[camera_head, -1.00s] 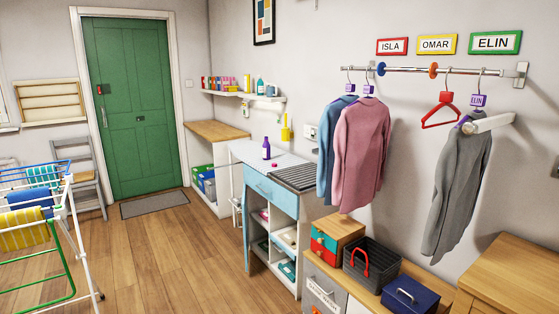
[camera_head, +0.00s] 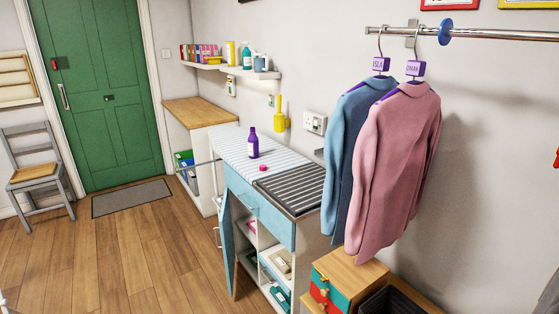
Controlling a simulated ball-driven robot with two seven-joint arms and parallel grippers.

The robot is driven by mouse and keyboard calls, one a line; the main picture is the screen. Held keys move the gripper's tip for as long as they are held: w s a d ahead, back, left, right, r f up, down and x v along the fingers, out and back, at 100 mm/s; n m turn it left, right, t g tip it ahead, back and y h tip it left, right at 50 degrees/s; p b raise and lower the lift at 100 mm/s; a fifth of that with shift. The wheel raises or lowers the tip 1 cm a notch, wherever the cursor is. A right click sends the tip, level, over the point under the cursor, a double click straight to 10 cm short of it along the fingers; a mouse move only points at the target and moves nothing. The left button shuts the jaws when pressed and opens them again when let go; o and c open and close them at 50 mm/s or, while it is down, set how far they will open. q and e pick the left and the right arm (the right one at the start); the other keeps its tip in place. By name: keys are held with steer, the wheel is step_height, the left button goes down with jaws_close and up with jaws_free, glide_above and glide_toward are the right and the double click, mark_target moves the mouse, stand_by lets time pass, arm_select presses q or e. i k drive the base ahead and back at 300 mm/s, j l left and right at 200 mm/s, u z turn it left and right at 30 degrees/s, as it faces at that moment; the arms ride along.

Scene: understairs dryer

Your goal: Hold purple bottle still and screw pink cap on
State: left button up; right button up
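The purple bottle (camera_head: 253,143) stands upright on the striped top of the blue-fronted cabinet (camera_head: 232,150). Its neck looks purple with no pink on it. The small pink cap (camera_head: 263,168) lies on the same top, in front of the bottle and apart from it, close to the front edge. Neither of my grippers shows in the head view.
A dark ribbed mat (camera_head: 292,186) covers the right part of the cabinet top. The cabinet's blue door (camera_head: 226,240) stands open towards the floor. Blue and pink jackets (camera_head: 398,165) hang to the right. Wooden floor (camera_head: 120,260) is clear on the left.

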mark_target(253, 153)
steer(key=i, duration=0.1)
steer(key=i+j+z, duration=0.1)
steer(key=z, duration=0.3)
steer(key=j+z, duration=0.1)
steer(key=z, duration=0.35)
steer(key=i+j+z, duration=0.1)
steer(key=z, duration=0.3)
steer(key=i+j+z, duration=0.1)
steer(key=j+z, duration=0.3)
steer(key=j, duration=0.65)
steer(key=k+j+z, duration=0.1)
steer(key=j+z, duration=0.35)
steer(key=j, duration=0.55)
steer(key=k+j, duration=0.1)
steer(key=j, duration=1.55)
steer(key=k+z, duration=0.05)
